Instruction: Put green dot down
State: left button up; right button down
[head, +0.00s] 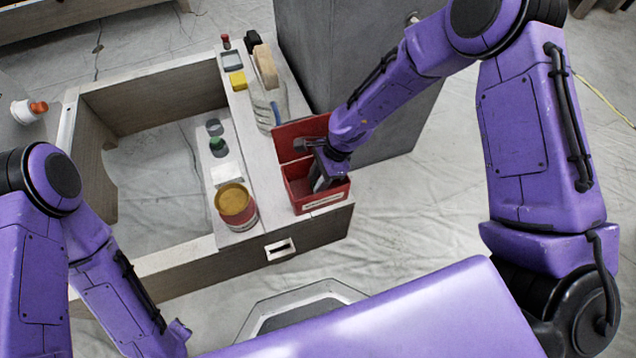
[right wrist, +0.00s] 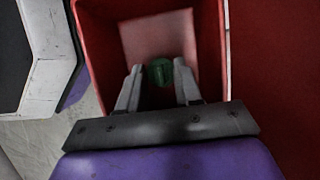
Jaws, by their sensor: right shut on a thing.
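The green dot (right wrist: 160,71) is a small dark green round thing between the fingertips of my right gripper (right wrist: 158,76). The fingers are shut on it, inside a red box (right wrist: 93,70). In the head view the right gripper (head: 318,180) reaches down into the red box (head: 322,203), which stands at the front right end of the counter with its red lid or back panel raised. The green dot is hidden in the head view. I cannot tell whether it touches the box floor. My left arm comes down at the lower left, and its gripper is out of view.
A grey cabinet (head: 330,60) stands behind the box. A white cup-like item (head: 24,112) is at far left.

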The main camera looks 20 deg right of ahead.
jog(key=shift+f+p, duration=0.35)
jog(key=shift+f, duration=0.25)
jog(key=c, duration=0.8)
grip_release()
jog(key=shift+o, duration=0.2)
jog(key=shift+r, duration=0.25)
jog(key=p+v, duration=0.5)
jog(key=v, duration=0.7)
jog(key=shift+r+p, duration=0.4)
jog(key=shift+r, duration=0.05)
